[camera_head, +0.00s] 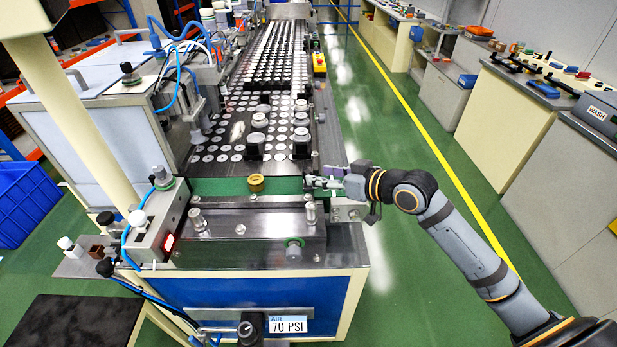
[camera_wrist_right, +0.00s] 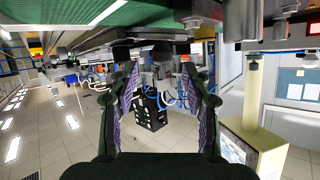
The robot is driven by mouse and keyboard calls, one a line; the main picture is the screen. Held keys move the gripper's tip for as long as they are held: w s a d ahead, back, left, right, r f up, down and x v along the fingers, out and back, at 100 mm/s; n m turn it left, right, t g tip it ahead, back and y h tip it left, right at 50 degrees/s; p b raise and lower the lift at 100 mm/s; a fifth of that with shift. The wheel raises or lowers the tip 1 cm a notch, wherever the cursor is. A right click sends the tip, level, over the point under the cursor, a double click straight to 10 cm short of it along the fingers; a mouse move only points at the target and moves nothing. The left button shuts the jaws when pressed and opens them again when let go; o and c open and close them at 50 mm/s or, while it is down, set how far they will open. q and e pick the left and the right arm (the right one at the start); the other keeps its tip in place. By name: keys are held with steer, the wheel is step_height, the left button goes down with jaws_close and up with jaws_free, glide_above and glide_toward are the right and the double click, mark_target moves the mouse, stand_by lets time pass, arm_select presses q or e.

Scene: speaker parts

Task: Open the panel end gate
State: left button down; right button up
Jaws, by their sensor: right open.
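The machine's front end has a green belt strip (camera_head: 220,187) with a brass-coloured ring (camera_head: 256,183) on it. A small dark upright part (camera_head: 308,184) stands at the strip's right end; I cannot tell for certain whether it is the panel end gate. My right gripper (camera_head: 322,182) reaches in from the right and is beside this part, partly covering it. In the right wrist view my gripper (camera_wrist_right: 160,76) is open, with nothing between its purple-lined fingers. Dark rounded parts (camera_wrist_right: 162,52) show beyond the fingertips; contact cannot be judged. My left gripper is not in view.
A long perforated conveyor (camera_head: 270,90) with white discs and dark parts runs away behind the strip. A control box (camera_head: 160,225) with a red light stands at left. A blue crate (camera_head: 22,203) is far left. The green floor (camera_head: 410,150) right of the machine is clear.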

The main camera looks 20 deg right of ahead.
mark_target(308, 171)
steer(key=shift+p+x, duration=0.35)
steer(key=shift+x, duration=2.5)
steer(key=shift+a, duration=0.15)
jaws_close()
steer(key=shift+r, duration=0.1)
